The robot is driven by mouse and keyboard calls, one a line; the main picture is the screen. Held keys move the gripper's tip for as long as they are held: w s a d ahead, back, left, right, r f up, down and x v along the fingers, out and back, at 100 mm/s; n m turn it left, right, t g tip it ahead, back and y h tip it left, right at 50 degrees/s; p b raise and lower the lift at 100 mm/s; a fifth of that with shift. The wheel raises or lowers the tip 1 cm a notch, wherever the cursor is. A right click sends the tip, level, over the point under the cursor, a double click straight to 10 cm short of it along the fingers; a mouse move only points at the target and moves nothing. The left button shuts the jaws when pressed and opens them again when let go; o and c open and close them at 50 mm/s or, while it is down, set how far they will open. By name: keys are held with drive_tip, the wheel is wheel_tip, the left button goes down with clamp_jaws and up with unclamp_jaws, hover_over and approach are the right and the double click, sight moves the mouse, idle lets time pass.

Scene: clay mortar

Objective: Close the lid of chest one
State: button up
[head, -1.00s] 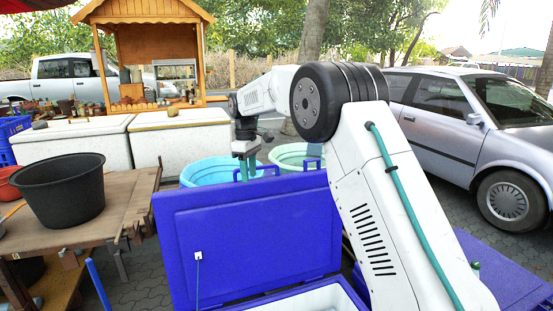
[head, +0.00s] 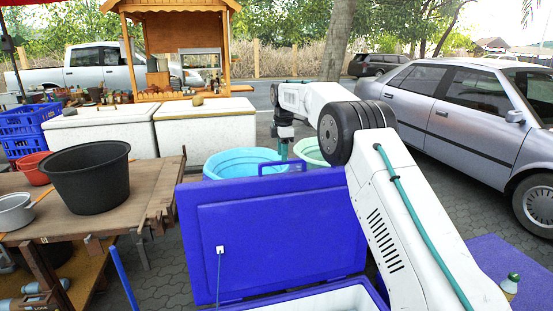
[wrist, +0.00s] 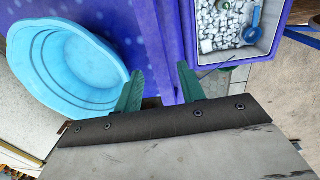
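The blue chest (head: 318,293) stands in front of me with its lid (head: 270,235) raised, roughly upright. A handle (head: 283,167) sits on the lid's top edge. My gripper (head: 284,152) is above and just behind that edge, pointing down; its tips are partly hidden. In the wrist view its green fingers (wrist: 159,90) are spread, with part of the purple-blue lid (wrist: 172,65) showing between them. I cannot tell whether they touch it. The open chest in the wrist view (wrist: 283,22) holds white lumps and a blue scoop (wrist: 252,25).
A light blue tub (head: 235,163) stands behind the lid; it also shows in the wrist view (wrist: 65,60). A wooden table (head: 120,212) with a black bucket (head: 90,178) is at left. Another blue surface with a bottle (head: 510,287) is at right. White chests (head: 205,130) stand behind.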

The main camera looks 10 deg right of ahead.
drive_tip(key=shift+w+a+f, duration=0.1)
drive_tip(key=shift+f, duration=1.15)
